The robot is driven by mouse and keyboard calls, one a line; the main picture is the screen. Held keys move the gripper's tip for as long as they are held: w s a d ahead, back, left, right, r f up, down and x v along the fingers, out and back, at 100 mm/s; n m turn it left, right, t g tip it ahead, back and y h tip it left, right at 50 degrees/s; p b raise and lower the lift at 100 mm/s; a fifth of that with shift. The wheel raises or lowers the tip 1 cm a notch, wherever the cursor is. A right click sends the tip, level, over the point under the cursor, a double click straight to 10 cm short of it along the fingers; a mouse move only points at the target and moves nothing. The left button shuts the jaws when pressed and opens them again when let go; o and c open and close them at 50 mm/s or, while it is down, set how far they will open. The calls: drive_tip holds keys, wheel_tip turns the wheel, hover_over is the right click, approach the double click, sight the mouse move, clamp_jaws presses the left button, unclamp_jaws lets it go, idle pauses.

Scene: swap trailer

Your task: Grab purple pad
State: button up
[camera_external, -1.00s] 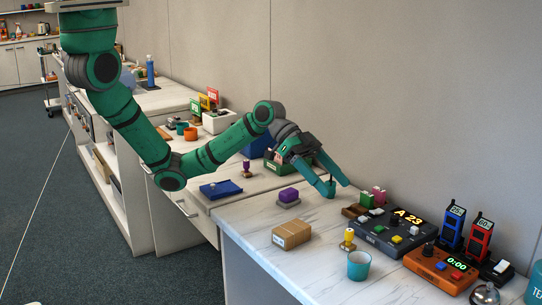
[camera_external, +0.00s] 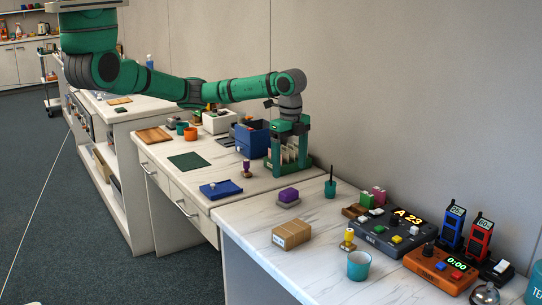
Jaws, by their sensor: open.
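A purple block on a grey base (camera_external: 288,195), which looks like the purple pad, sits near the left end of the front white counter. My gripper (camera_external: 288,165) points down over the lower counter behind it, to the back of the purple block and apart from it. Its fingers are spread around or in front of a green box with pale cards (camera_external: 286,153); I cannot tell whether they touch it. Nothing is clearly held. A purple-handled stamp (camera_external: 246,168) stands left of my gripper.
A blue bin (camera_external: 252,138) stands just left of my gripper. A blue tray (camera_external: 221,189) and a dark green mat (camera_external: 189,161) lie further left. A teal cup with a stick (camera_external: 330,188), a brown box (camera_external: 291,234) and a yellow-topped stamp (camera_external: 348,239) surround the purple block.

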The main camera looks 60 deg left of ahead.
sight(289, 190)
wheel_tip(289, 190, down, 10)
drive_tip(key=shift+f, duration=0.1)
idle(0.5)
drive_tip(key=shift+c, duration=0.7)
drive_tip(key=c, duration=1)
